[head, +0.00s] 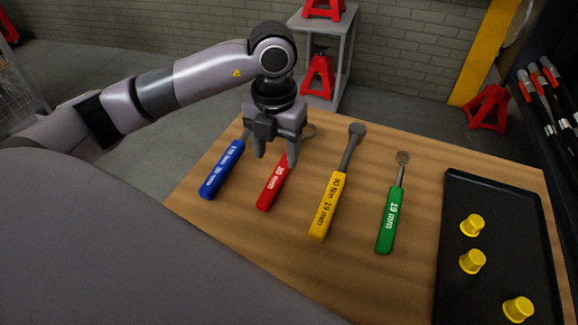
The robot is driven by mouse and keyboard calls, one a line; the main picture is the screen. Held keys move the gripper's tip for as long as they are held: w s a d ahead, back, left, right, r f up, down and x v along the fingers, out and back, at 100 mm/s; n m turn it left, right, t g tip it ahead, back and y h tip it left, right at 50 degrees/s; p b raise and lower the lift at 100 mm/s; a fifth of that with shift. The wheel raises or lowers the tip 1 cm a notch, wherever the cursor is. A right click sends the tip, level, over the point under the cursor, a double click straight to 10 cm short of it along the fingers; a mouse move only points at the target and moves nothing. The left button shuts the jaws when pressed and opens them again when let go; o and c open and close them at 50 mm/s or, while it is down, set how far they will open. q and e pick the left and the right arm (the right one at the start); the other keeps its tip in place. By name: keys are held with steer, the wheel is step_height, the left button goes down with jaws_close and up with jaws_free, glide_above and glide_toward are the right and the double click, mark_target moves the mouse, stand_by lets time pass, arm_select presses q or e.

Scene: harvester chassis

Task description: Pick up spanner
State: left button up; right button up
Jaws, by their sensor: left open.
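Several spanners with coloured handles lie side by side on the wooden table. The blue-handled spanner (222,168) is at the left, and the red-handled spanner (272,186) is to its right. The yellow-handled spanner (328,206) and the green-handled spanner (390,220) lie further right. My left gripper (276,160) is open with its fingers pointing down at the red-handled spanner, and it hides part of that spanner's shaft. I cannot tell whether the fingers touch it. My right gripper is not in view.
A black tray (453,235) with yellow caps (472,225) sits at the table's right side. Red jack stands (318,76) are on a grey shelf unit (346,48) behind the table. Another red stand (487,107) is on the floor. Bare wood (420,140) shows at the far edge.

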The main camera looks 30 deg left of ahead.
mark_target(277, 177)
arm_select(q)
steer(key=f, duration=0.6)
steer(key=shift+s, duration=0.25)
jaws_close()
